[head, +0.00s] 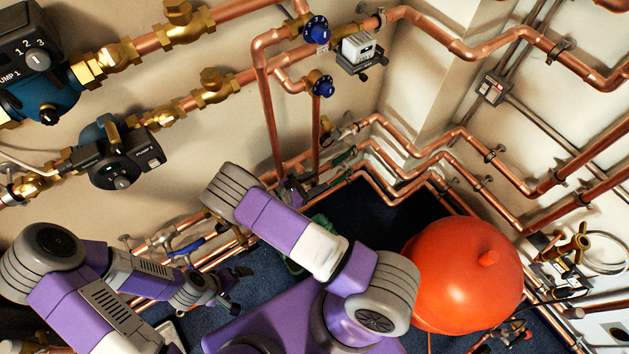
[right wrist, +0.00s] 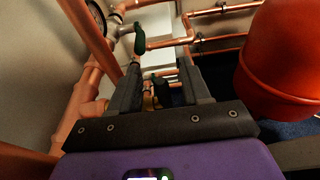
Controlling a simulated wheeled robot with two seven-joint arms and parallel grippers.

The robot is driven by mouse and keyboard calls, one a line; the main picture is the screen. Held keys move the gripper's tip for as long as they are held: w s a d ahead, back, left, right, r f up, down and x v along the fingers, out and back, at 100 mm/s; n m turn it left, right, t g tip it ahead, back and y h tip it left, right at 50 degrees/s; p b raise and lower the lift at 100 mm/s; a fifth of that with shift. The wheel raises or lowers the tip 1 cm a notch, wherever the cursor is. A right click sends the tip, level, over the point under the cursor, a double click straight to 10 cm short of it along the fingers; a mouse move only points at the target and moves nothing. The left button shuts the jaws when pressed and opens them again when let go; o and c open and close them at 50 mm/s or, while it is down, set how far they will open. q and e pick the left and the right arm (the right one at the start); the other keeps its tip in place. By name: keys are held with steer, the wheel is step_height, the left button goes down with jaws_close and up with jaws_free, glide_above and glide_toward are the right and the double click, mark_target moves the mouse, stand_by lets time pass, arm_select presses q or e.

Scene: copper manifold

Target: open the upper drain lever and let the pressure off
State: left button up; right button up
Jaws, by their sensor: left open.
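A green-handled lever (head: 343,157) sits on the copper pipework near the corner in the head view. A green lever (right wrist: 140,40) also shows in the right wrist view, just beyond my left-hand finger there. A darker lever or valve part (right wrist: 158,82) shows lower, in the gap between the fingers. I cannot tell for sure which is the upper drain lever. My right gripper (right wrist: 160,88) is open, its fingers apart and apparently empty; in the head view it (head: 291,190) is partly hidden by my arm. My left gripper (head: 240,289) is open and empty, low above the dark floor.
A large red vessel (head: 465,275) stands right of my right arm. A blue lever (head: 186,247) is on low pipes near my left arm. A green object (head: 294,266) lies partly hidden behind my right arm. A round gauge (right wrist: 97,16) is at the wrist view's upper left.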

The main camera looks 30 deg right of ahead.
mark_target(314, 181)
step_height(314, 181, up, 10)
steer(key=p, duration=0.4)
stand_by(0.6)
steer(key=shift+s+d+f, duration=0.1)
steer(key=shift+s+f, duration=0.1)
steer(key=shift+s, duration=0.05)
steer(key=s+a+f+m+g+y+p, duration=0.1)
steer(key=s+a+f+m+g+y, duration=0.35)
steer(key=s, duration=0.45)
steer(key=s+a+f+m+g+y+p, duration=0.2)
steer(key=s+a+f+m+y, duration=0.15)
steer(key=s+f+y, duration=0.35)
steer(key=w+a+r+m+t+y+p, duration=0.1)
steer(key=a+r+m+t+y, duration=0.5)
steer(key=m, duration=0.7)
steer(key=shift+a+m+y+p, duration=0.4)
steer(key=shift+a+y+p, duration=0.3)
steer(key=shift+a+y, duration=0.35)
